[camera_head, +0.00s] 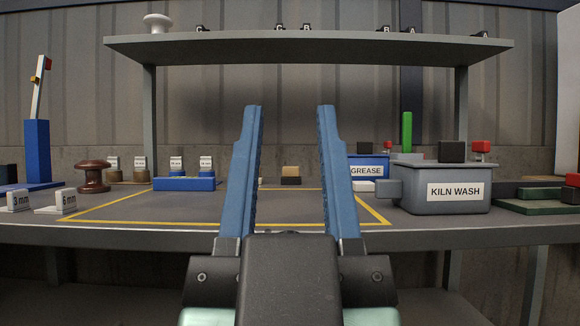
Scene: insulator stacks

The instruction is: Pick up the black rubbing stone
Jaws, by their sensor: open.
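My gripper (290,112) is open and empty in the head view, its two blue fingers pointing away over the bench. Between the fingers, farther back, a small block (291,175) with a tan top and dark lower part rests on the bench. A plain black block (451,152) shows at the top of the grey KILN WASH tub (390,206), to the right of my gripper. A smaller dark block (365,148) shows above the blue GREASE tub (366,159). I cannot tell for certain which is the black rubbing stone. My gripper touches none of them.
A yellow outline (150,203) marks a mostly clear area of the bench (180,237). A brown knobbed insulator (93,176), a blue block rack (184,184) and number cards (19,201) stand left. A grey shelf (310,50) spans above. A green bar (407,132) stands right.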

